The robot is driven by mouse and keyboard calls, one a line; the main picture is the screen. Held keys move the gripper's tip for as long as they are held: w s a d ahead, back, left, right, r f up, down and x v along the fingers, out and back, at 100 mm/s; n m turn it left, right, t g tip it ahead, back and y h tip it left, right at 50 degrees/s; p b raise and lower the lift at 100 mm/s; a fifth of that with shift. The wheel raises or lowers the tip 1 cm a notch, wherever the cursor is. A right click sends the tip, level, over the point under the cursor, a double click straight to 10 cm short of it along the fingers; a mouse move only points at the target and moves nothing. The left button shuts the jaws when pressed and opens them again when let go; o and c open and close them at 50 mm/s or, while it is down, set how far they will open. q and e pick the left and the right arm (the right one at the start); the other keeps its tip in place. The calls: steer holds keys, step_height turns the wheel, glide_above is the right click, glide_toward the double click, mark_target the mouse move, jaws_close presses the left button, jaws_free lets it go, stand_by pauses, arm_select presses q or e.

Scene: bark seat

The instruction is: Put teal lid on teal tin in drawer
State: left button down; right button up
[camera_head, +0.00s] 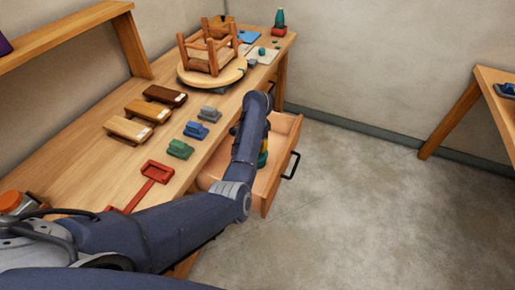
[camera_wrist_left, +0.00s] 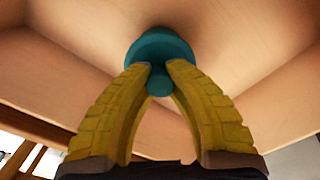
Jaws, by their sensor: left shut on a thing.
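The teal lid (camera_wrist_left: 160,43) shows in the left wrist view as a round disc with a small knob (camera_wrist_left: 158,86). My left gripper (camera_wrist_left: 159,70) has its yellow fingertips shut on that knob, inside the open drawer (camera_head: 282,170). In the head view my left gripper (camera_head: 263,162) reaches down into the drawer, mostly behind my own forearm. A little teal shows by its fingers. I cannot make out the teal tin; the lid or my arm may hide it, and I cannot tell whether the lid touches it. My right gripper is out of view.
On the bench are a red tool (camera_head: 155,174), green (camera_head: 180,149), blue (camera_head: 195,130) and grey (camera_head: 209,114) blocks, several wooden brushes (camera_head: 147,110) and an upturned stool (camera_head: 210,58) on a round turntable. The black drawer handle (camera_head: 291,166) sticks out over clear floor.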

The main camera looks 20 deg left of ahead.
arm_select(q)
steer(key=shift+f, duration=0.55)
steer(key=c, duration=0.9)
jaws_free()
steer(key=shift+r, duration=0.15)
steer(key=shift+r, duration=3.35)
